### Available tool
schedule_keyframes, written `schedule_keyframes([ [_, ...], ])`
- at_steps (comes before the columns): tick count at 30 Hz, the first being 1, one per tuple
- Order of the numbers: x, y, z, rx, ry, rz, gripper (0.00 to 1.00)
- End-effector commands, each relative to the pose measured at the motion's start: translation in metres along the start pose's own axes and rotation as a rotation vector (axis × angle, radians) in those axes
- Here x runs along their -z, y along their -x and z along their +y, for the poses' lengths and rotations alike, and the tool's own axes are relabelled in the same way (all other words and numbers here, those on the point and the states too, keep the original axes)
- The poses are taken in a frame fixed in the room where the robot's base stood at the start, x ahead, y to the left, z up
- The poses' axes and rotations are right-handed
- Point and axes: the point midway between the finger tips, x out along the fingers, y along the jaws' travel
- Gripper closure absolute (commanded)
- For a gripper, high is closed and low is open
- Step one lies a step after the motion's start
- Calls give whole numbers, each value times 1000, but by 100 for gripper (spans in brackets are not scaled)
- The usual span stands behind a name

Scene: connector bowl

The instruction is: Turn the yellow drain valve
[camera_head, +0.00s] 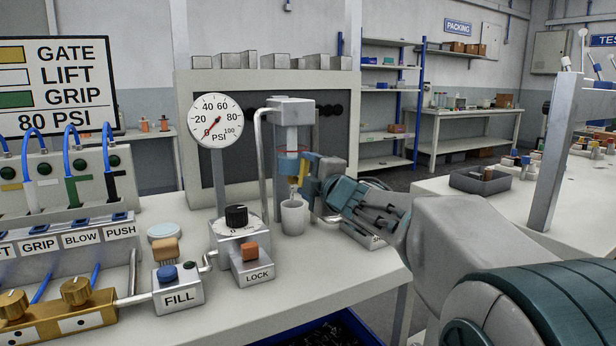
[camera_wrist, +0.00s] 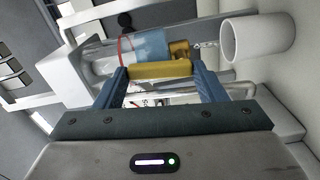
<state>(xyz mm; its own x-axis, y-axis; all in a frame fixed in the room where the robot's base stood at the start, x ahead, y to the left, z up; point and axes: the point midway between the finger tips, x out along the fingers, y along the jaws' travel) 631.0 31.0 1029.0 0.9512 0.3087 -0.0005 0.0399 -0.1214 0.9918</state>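The yellow drain valve (camera_wrist: 160,70) shows in the wrist view as a short bar joined by a stub to the blue-banded clear cylinder (camera_wrist: 152,45). It also shows, small, in the head view (camera_head: 308,166) beside the cylinder (camera_head: 289,163), above a white cup (camera_head: 292,217). My gripper (camera_wrist: 159,72) is at the valve, its two blue fingers apart, one at each end of the bar. The bar spans the gap between the fingertips. I cannot tell whether they press on it. In the head view my gripper (camera_head: 318,172) reaches in from the right and partly hides the valve.
The cup (camera_wrist: 258,38) stands close to the right finger in the wrist view. A round gauge (camera_head: 216,120), a black knob (camera_head: 236,216), a LOCK block (camera_head: 251,265) and a FILL block (camera_head: 178,290) stand left on the bench. A grey bin (camera_head: 482,184) sits on the right table.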

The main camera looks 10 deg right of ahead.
Motion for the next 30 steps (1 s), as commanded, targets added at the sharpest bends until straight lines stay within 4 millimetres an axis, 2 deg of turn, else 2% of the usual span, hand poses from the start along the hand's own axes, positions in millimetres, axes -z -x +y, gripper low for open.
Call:
schedule_keyframes([
  [1,0,0,-1,1,0,0,23],
  [2,0,0,-1,1,-1,0,15],
  [14,0,6,1,0,0,0,15],
  [20,0,36,2,-1,0,-1,15],
  [30,1,105,2,-1,0,-1,15],
])
